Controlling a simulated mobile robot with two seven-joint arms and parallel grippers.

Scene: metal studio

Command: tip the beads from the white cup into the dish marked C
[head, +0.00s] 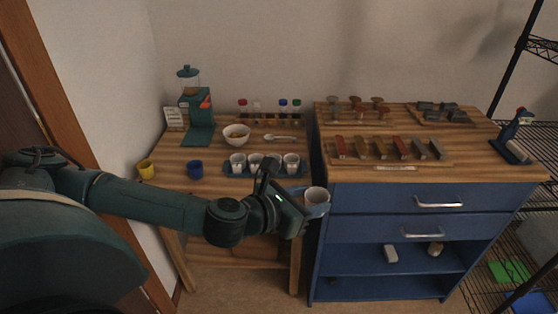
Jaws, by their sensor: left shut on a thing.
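My left gripper (303,207) reaches in from the left and is shut on a white cup (317,196). The cup is held in front of the wooden table's right end, by the blue cabinet's left edge, and looks roughly upright. Its contents are too small to make out. Behind the gripper, a dark blue tray (224,171) holds several small white containers, such as the one at its left end (238,163). Their markings cannot be read, so I cannot tell which is marked C. My right gripper is out of view.
A white bowl (236,134) with brownish contents and a spoon (280,138) lie behind the tray. A yellow cup (146,169) and a blue cup (195,169) stand left. A green dispenser (197,115) stands behind. The blue cabinet (345,225) is close on the right.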

